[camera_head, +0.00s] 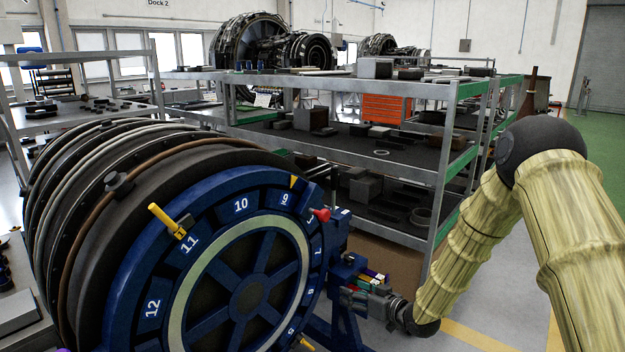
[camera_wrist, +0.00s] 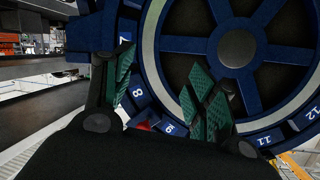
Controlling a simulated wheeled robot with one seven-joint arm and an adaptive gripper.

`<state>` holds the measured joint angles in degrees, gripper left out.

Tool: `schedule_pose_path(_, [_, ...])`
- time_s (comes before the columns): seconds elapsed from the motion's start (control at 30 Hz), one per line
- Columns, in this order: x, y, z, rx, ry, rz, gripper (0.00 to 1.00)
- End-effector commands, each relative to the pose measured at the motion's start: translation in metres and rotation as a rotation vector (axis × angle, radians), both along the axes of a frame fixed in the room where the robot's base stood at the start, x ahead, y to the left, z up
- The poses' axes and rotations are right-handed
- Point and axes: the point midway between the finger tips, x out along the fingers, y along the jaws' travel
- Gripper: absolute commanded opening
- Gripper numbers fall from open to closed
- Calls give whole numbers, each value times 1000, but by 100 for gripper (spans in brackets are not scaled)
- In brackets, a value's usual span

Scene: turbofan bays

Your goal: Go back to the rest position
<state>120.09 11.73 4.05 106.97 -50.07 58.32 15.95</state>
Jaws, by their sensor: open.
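My gripper (camera_head: 354,296) is low at the right side of the engine's blue front ring (camera_head: 137,290), small in the head view. In the wrist view my gripper (camera_wrist: 165,92) has its two green-padded fingers spread apart, with nothing seen between them but the ring behind. My arm bends down from the right to reach it. The ring carries numbered slots. A yellow-handled piece (camera_head: 166,220) sticks out near slot 11. A red piece (camera_head: 320,214) sits near slot 9 and shows partly in the wrist view (camera_wrist: 144,126). Whether the fingers touch the ring cannot be told.
A blue stand (camera_head: 345,315) is close beside my gripper, with small coloured items (camera_head: 374,276) there. A grey shelf rack (camera_head: 440,190) with boxes and parts stands behind. A workbench (camera_head: 70,120) is at the left. Open floor (camera_head: 500,300) lies to the right.

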Motion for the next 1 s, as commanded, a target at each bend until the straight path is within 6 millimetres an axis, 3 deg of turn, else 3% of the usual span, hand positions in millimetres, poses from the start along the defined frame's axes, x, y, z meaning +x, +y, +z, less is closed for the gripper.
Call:
schedule_pose_path(0.03, [-18,0,-26,-13,55,-22,57])
schedule_pose_path(0.2, [-81,-7,-102,-66,236,-108,57])
schedule_pose_path(0.37, [-150,-18,-162,-129,404,-182,57])
schedule_pose_path(0.5, [-218,-29,-206,-192,554,-239,57])
schedule_pose_path(0.67, [-301,-43,-243,-274,724,-298,57])
schedule_pose_path(0.8, [-378,-57,-265,-353,875,-346,57])
schedule_pose_path(1.0, [-478,-78,-275,-462,1065,-402,57])
